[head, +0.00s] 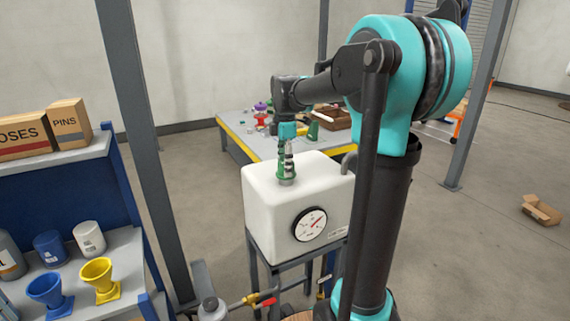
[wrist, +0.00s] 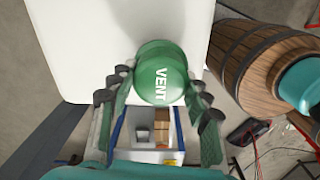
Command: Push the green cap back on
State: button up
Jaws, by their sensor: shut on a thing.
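The green cap (wrist: 160,73), marked VENT, sits between the two fingers of my gripper (wrist: 160,98) in the wrist view. The fingers touch it on both sides. In the head view my gripper (head: 286,172) points straight down over the top of the white tank (head: 268,215). Green shows at its fingertips, right at the tank's top face. The fingers hide most of the cap there, and what is under it is hidden. I cannot tell whether the cap is seated or slightly raised.
A round gauge (head: 310,224) is on the tank's front and a grey pipe (head: 349,163) rises behind. A table (head: 240,139) with several small objects stands behind. A shelf (head: 125,265) with funnels and boxes is at left. A wooden barrel (wrist: 262,62) is beside the tank.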

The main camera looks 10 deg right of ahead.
jog(key=o, duration=1.5)
notch_tip(320, 180, up, 12)
